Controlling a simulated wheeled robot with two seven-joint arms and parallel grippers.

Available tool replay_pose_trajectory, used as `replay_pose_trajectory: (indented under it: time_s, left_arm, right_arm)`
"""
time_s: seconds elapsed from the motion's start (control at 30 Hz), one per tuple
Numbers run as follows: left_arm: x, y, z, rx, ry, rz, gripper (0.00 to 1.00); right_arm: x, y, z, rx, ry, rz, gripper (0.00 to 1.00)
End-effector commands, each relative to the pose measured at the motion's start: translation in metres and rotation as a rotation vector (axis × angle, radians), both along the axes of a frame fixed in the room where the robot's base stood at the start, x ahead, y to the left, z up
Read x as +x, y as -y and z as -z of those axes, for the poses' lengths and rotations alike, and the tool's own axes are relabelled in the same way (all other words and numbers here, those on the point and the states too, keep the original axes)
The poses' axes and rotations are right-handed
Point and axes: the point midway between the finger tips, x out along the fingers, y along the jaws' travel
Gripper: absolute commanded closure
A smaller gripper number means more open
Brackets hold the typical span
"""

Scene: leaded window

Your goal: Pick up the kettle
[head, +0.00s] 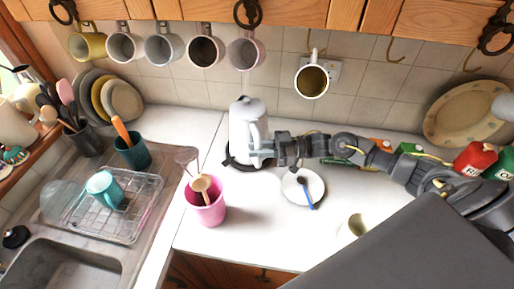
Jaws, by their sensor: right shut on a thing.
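The white kettle (243,128) stands upright on a dark base (236,164) on the white counter near the back wall. My right arm comes in from the right, and my right gripper (266,150) is at the kettle's right side, shut on it around the handle area. The fingers partly hide the handle. I cannot tell whether the kettle is lifted off its base. My left gripper is not in view.
A pink pot (207,212) with utensils stands in front of the kettle. A white plate (303,190) with a blue-handled utensil lies below my right arm. Mugs (207,52) hang above. A dish rack (118,207) stands left. Front counter is partly clear.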

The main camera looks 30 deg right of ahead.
Motion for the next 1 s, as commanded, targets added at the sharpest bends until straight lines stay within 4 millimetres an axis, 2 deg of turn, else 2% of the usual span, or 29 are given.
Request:
replay_pose_trajectory:
  time_s: [0.47,1.0]
  left_arm:
    - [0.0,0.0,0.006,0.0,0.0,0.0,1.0]
    - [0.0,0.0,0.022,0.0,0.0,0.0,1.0]
  right_arm:
    - [0.001,0.0,-0.032,0.003,0.016,-0.001,1.0]
    - [-0.041,-0.007,-0.082,0.001,0.017,-0.001,1.0]
